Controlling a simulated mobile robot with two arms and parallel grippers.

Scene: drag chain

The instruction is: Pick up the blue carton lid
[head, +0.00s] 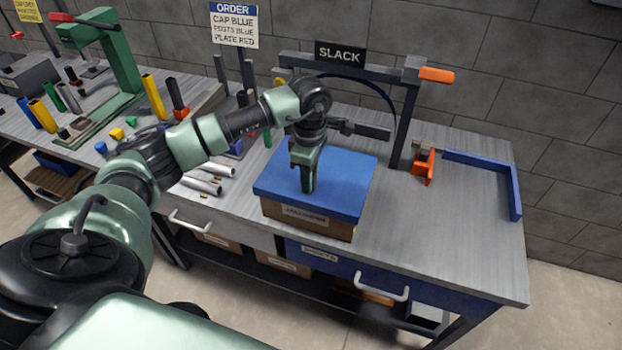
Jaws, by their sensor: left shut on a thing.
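The blue carton lid (345,174) is a flat blue cover lying on top of a brown cardboard carton (336,227) on the bench. A label shows on the carton's front. My left arm reaches in from the left, and my left gripper (308,188) points down over the lid's left-middle part, shut on the blue carton lid. The gripper body hides the exact place of contact. I cannot tell whether there is a gap between lid and carton. My right gripper is not in view.
A dark frame with a "SLACK" sign (340,54) stands behind the carton. An orange clamp (424,166) and a blue angled bar (485,168) lie to the right. Silver tubes (203,185) lie to the left. The bench's front right is clear.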

